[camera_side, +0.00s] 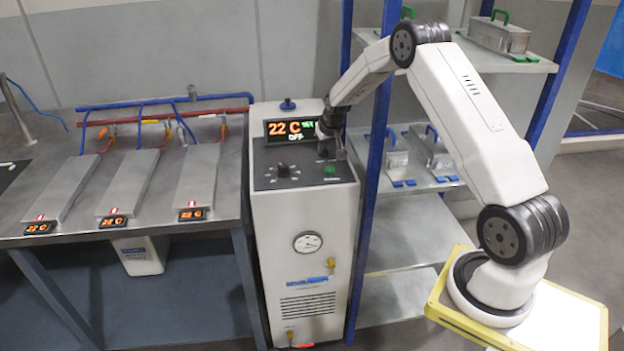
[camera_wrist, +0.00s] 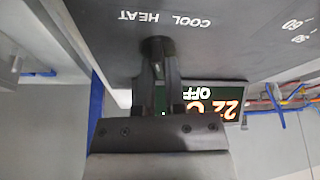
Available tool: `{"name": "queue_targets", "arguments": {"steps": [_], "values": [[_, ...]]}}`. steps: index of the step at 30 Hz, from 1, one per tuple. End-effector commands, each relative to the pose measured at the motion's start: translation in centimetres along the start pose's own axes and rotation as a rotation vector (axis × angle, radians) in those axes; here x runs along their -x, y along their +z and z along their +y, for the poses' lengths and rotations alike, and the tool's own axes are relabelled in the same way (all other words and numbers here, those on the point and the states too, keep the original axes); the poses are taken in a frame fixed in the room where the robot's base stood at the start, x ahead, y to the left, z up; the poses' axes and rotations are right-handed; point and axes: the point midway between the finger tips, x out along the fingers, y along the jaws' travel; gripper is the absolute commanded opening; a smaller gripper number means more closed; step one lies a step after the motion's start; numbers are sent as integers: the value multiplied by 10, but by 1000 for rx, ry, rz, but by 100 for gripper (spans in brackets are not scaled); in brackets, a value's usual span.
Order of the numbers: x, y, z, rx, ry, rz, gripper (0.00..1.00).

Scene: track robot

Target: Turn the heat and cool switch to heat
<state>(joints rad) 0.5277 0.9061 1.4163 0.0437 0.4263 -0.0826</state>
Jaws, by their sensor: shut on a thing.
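The heat and cool switch (camera_wrist: 157,44) is a small dark knob on the dark control panel (camera_wrist: 90,25), below the printed COOL and HEAT labels, which appear upside down in the wrist view. My gripper (camera_wrist: 158,60) is shut on this knob, its two dark fingers on either side of it. The fingers hide much of the knob, so its exact setting cannot be told. In the side view my gripper (camera_side: 328,150) reaches down to the back right of the panel on the white machine (camera_side: 305,222). The display (camera_side: 290,130) reads 22 C and OFF.
A larger dial (camera_side: 283,170) and a green button (camera_side: 330,170) sit on the same panel. A blue-posted shelf (camera_side: 372,170) stands close on the right. A metal bench (camera_side: 75,205) with several heated-looking plates and small displays stands on the left.

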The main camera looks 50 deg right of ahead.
Motion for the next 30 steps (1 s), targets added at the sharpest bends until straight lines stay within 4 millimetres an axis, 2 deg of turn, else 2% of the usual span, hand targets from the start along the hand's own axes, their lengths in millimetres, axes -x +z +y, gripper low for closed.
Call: {"name": "queue_targets", "arguments": {"steps": [20, 21, 23, 24, 30], "values": [[0, 0, 0, 44, -18, -2, 0], [0, 0, 0, 44, -18, -2, 26], [0, 0, 0, 44, -18, -2, 45], [0, 0, 0, 44, -18, -2, 49], [0, 0, 0, 44, -18, -1, 49]]}}
